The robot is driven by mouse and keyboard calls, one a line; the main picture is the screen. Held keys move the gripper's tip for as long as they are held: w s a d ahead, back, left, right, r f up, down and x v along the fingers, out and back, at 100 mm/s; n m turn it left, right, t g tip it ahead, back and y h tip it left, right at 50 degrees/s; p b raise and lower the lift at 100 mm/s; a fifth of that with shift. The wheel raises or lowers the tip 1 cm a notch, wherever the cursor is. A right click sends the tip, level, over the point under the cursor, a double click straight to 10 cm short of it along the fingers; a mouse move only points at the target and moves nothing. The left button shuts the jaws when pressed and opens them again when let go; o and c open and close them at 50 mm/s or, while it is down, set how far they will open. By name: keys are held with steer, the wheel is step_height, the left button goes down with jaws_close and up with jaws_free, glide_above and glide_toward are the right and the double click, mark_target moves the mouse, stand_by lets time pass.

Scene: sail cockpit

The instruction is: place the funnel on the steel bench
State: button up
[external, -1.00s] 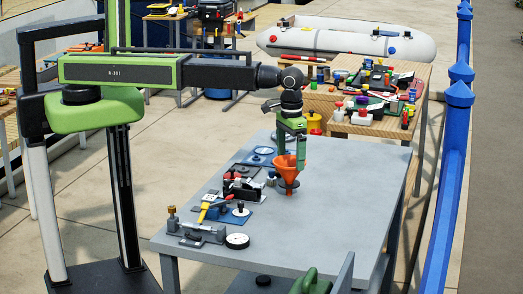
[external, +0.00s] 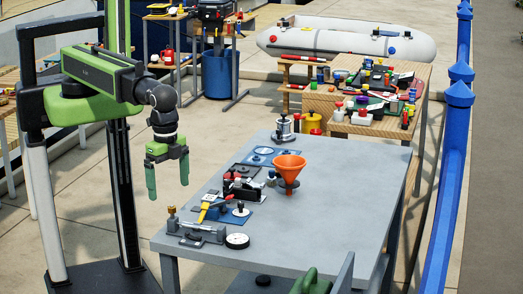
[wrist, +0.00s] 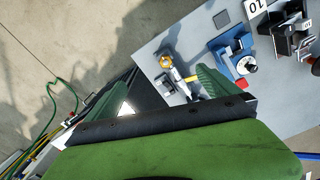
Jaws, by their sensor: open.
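The orange funnel (external: 289,166) stands upright, wide mouth up, on the grey steel bench (external: 330,215), toward the middle of its top. A dark ring or base shows around its lower part. My gripper (external: 168,180) is open and empty, with its green fingers pointing down. It hangs to the left of the bench, clear of its edge and well apart from the funnel. In the wrist view, the green fingers of my gripper (wrist: 160,95) are spread, with part of the bench (wrist: 262,120) beyond them. The funnel does not show in the wrist view.
A clamp-like tool (external: 200,233), a round gauge (external: 237,241), a yellow-handled tool (external: 207,207) and blue plates (external: 262,156) line the bench's left side. A metal pot (external: 284,128) stands at the back. The bench's right side is clear. A blue rail (external: 447,160) runs along the right.

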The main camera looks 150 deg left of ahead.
steer(key=s+d+m, duration=0.4)
steer(key=d, duration=0.9)
steer(key=shift+m, duration=0.3)
steer(key=shift+d, duration=0.2)
steer(key=shift+a, duration=0.1)
steer(key=c, duration=0.3)
